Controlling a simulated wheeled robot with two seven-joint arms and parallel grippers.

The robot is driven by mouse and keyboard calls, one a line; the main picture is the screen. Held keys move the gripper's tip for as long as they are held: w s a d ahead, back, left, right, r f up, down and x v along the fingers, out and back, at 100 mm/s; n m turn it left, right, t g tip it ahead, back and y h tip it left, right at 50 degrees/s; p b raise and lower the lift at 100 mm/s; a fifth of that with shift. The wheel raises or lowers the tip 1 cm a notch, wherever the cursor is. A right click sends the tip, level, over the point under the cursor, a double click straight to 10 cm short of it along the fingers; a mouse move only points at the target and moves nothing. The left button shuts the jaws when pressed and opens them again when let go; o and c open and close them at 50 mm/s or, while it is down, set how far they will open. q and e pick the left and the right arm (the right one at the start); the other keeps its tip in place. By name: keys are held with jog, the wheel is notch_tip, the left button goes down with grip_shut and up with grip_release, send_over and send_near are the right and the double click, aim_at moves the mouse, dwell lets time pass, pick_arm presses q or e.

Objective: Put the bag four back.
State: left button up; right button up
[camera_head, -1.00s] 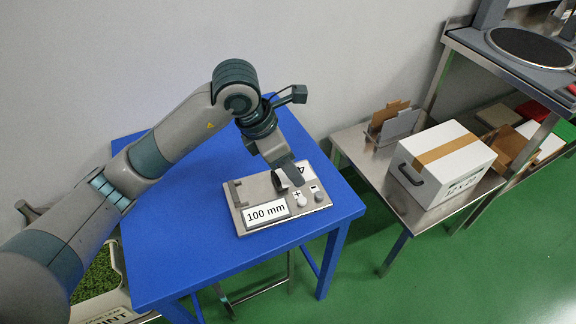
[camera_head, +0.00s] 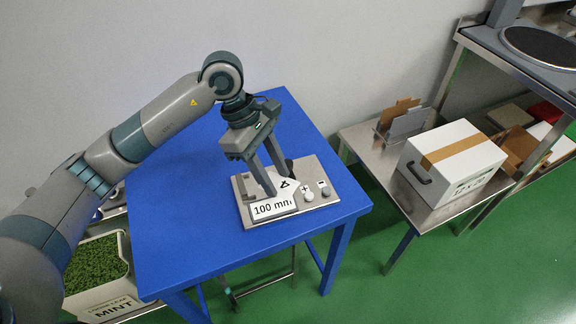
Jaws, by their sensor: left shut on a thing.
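My left gripper (camera_head: 279,182) points down over the grey measuring device (camera_head: 325,208) on the blue table. It is shut on a white bag, bag four (camera_head: 288,185), which carries a dark "4" and shows between and beside the fingers. The bag is right at the device, behind its "100 mm" sign (camera_head: 272,208). I cannot tell whether the bag touches the device. The fingers hide part of it. My right gripper is out of view.
The blue table (camera_head: 190,230) is clear around the device. A steel table at the right holds a white box with a brown tape strip (camera_head: 450,160) and a card holder (camera_head: 402,120). A bin marked MINT with green leaves (camera_head: 95,265) stands at the lower left.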

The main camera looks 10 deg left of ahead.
pick_arm(q)
jog(key=s+a+m+g+y, duration=0.3)
jog(key=a+m, duration=0.6)
jog(key=m, duration=0.5)
jog(key=shift+s+a+r+m+y, duration=0.2)
jog(key=shift+s+m+y, duration=0.2)
jog(key=shift+s+y, duration=0.5)
jog(key=shift+s, duration=0.1)
